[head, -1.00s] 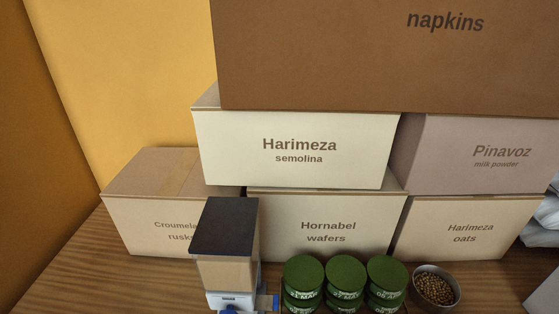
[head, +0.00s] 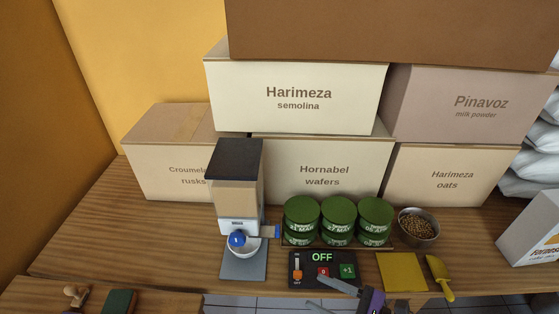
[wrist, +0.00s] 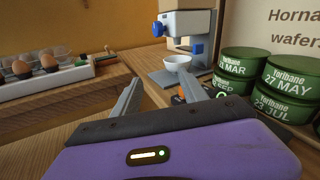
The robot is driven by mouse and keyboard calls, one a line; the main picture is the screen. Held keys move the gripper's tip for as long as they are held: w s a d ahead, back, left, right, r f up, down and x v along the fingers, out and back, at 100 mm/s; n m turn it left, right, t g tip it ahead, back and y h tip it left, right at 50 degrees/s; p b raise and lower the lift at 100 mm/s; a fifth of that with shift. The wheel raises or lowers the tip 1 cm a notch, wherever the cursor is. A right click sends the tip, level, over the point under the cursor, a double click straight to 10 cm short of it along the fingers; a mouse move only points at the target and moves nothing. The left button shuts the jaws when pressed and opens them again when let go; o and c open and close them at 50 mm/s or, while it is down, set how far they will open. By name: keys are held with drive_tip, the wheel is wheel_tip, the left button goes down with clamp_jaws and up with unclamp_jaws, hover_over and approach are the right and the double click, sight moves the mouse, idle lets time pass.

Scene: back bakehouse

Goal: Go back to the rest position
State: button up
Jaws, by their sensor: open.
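My gripper (wrist: 160,92) is open, with its two grey fingers apart and nothing between them in the wrist view. Its purple body fills the bottom of that view. In the head view my gripper (head: 345,286) shows only partly at the bottom edge, in front of the dark panel reading OFF (head: 322,268). In the wrist view the left finger is over bare wood and the right finger overlaps the panel's area.
A dispenser (head: 236,190) with a white bowl (wrist: 177,63) under it stands left of stacked green tins (head: 330,215). Boxes (head: 320,170) back the counter. Eggs (wrist: 48,62) sit left.

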drive_tip(key=w+d+f+n+t+h, duration=0.3)
drive_tip(key=d+f+h, duration=0.1)
drive_tip(key=d+h, duration=0.25)
drive_tip(key=s+d+n+t+h, duration=0.2)
drive_tip(key=s+d+n+h, duration=0.4)
drive_tip(key=s+h, duration=0.2)
drive_tip(key=s+a+r+n, duration=0.1)
drive_tip(key=s+r+n, duration=0.5)
drive_tip(key=s, duration=0.6)
drive_tip(key=s+a+r+n+t, duration=0.1)
drive_tip(key=s+r+n, duration=0.6)
drive_tip(key=s+r, duration=0.3)
drive_tip(key=s+h, duration=0.1)
drive_tip(key=s, duration=0.1)
drive_tip(key=shift+s+a+r, duration=0.3)
drive_tip(key=shift+a+r, duration=0.05)
